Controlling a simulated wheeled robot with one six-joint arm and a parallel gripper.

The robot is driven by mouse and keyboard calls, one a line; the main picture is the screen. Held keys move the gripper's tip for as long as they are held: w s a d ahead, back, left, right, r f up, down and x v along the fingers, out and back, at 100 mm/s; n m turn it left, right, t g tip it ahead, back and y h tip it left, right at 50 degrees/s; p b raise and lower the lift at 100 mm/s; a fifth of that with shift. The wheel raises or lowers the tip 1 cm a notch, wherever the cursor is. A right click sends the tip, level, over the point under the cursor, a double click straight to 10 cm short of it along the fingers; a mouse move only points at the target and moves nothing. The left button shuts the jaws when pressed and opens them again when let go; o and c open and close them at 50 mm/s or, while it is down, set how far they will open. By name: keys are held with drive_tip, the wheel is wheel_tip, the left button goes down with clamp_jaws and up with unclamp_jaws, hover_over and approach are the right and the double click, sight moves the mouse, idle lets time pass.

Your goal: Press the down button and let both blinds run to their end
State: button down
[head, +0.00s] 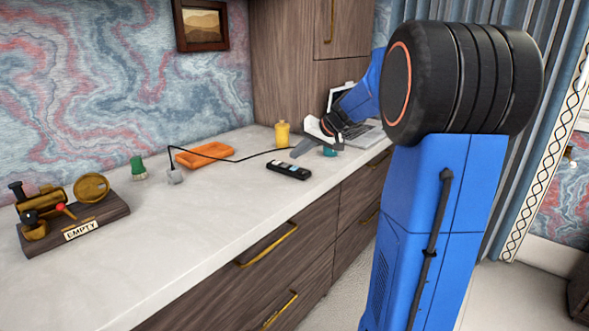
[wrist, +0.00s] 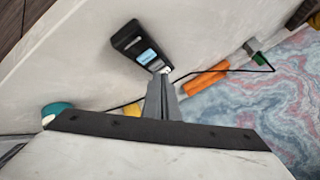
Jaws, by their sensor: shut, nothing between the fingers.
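A black remote (head: 289,170) with pale and blue buttons lies on the pale desk top, near its front edge. It also shows in the wrist view (wrist: 128,40), lying just beyond my fingertips. In the wrist view my closed fingers (wrist: 163,77) are beside the remote's end with the light buttons. I cannot tell whether the tips touch it. Button markings are too small to read. No blinds show in either view.
An orange tray (head: 205,154), a yellow container (head: 282,133), a teal object (head: 330,150) and a laptop (head: 368,134) stand around the remote. A black cable runs behind it. A brass device on a wooden base (head: 100,215) stands at left. The front desk top is clear.

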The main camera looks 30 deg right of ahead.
sight(294, 168)
drive_tip(key=shift+f, duration=0.8)
drive_tip(key=shift+f, duration=0.1)
idle(1.5)
drive_tip(key=shift+f, duration=0.3)
